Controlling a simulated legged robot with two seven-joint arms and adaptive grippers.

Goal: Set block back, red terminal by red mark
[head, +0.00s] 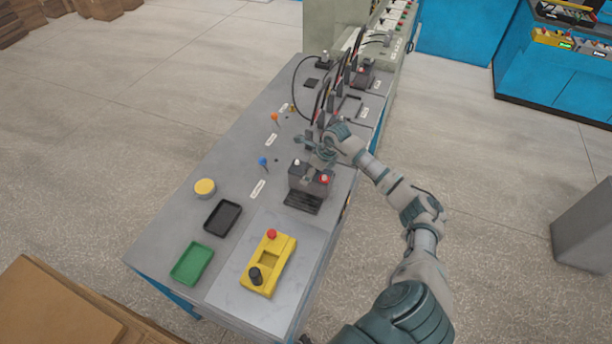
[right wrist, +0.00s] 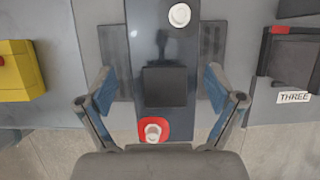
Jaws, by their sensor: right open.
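The dark block (head: 311,182) stands on the bench over a ribbed black pad (head: 302,204). In the right wrist view the block (right wrist: 163,52) has a white terminal (right wrist: 180,15) at the top and a red-ringed terminal (right wrist: 152,130) at the bottom. My right gripper (right wrist: 160,90) is open, its fingers on either side of the block with gaps to it. In the head view my right gripper (head: 319,158) is just above the block. A black frame (right wrist: 290,55) with a red mark (right wrist: 297,30) lies to the right, labelled THREE. My left gripper is not in view.
A yellow control box (head: 268,262) with a red button stands at the near end. A green tray (head: 191,263), a black tray (head: 222,217) and a yellow round tin (head: 205,188) lie on the left. Black cables (head: 343,72) rise from the bench's far part.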

